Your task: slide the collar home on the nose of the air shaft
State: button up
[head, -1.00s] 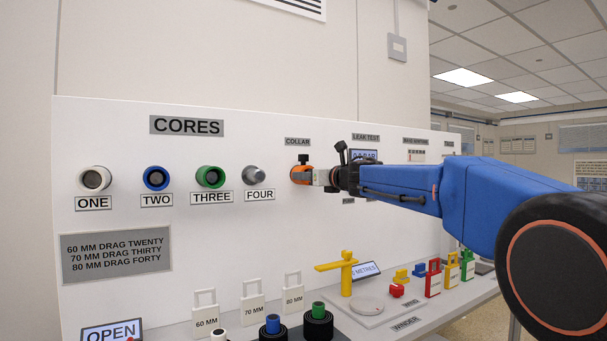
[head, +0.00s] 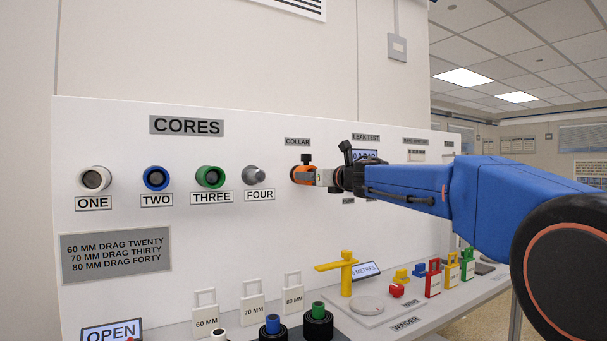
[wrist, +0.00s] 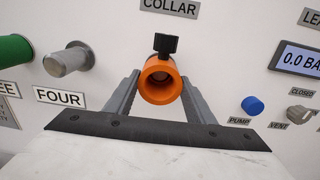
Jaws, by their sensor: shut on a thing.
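The collar (wrist: 161,82) is an orange ring with a black knob on top, seen below the COLLAR label in the wrist view. In the head view the collar (head: 299,175) shows at the tip of my arm, close to the white panel. My gripper (wrist: 160,92) is shut on the collar, one grey finger on each side of it. My gripper also shows in the head view (head: 312,176). The air shaft cannot be made out for certain; a grey metal nose (wrist: 68,59) sticks out above the FOUR label, left of the collar.
White, blue and green cores stick out of the panel (head: 120,250) at the left. A blue PUMP knob (wrist: 253,105), a VENT knob (wrist: 300,114) and a pressure display (wrist: 299,58) lie right of the collar. A yellow post (head: 346,275) stands on the bench below.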

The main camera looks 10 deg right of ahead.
jog(key=shift+v, duration=1.25)
